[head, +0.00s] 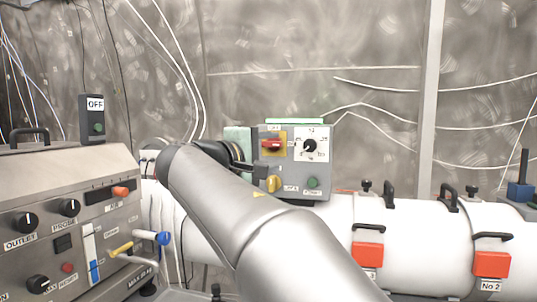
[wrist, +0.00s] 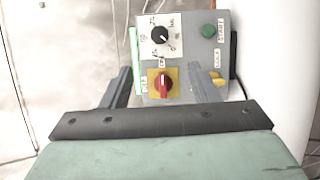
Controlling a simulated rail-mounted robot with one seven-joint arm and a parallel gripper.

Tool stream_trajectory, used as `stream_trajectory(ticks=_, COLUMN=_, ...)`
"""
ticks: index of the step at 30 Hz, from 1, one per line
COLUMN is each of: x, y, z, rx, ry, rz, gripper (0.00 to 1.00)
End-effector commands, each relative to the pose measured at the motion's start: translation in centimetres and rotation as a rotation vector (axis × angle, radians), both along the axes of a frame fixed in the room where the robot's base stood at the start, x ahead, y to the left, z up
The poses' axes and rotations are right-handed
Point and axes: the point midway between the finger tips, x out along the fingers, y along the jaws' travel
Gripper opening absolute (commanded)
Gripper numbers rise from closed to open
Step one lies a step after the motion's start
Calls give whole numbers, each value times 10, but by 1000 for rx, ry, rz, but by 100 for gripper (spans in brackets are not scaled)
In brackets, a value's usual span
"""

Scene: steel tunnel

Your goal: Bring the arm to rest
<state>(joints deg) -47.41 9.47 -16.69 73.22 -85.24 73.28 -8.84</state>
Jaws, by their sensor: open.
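My arm (head: 250,215) reaches from the bottom of the head view up and left across the white pipe. Its wrist end is in front of the left side of a grey control box (head: 311,172). Whether a finger touches the box cannot be told. In the head view my arm hides most of the gripper.
A metal console (head: 75,225) with knobs and levers stands at left, an OFF-labelled box (head: 94,118) behind it. The white pipe (head: 430,235) runs right with red-orange blocks (head: 367,256) and black handles. A steel wall (head: 300,50) with loose cables closes the back.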

Motion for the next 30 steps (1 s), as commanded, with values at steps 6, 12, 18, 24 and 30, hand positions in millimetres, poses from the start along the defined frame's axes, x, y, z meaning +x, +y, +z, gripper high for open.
stream_trajectory(ticks=6, x=1, y=-5, z=-3, rx=11, ry=14, rz=-2, gripper=55)
stream_trajectory(ticks=12, x=-6, y=-60, z=-64, rx=204, ry=220, rz=-30, gripper=55)
stream_trajectory(ticks=18, x=-83, y=-118, z=-177, rx=627, ry=505, rz=-141, gripper=55)
stream_trajectory(ticks=24, x=-202, y=-126, z=-261, rx=1081, ry=653, rz=-351, gripper=55)
stream_trajectory(ticks=30, x=-287, y=-110, z=-304, rx=1395, ry=664, rz=-553, gripper=55)
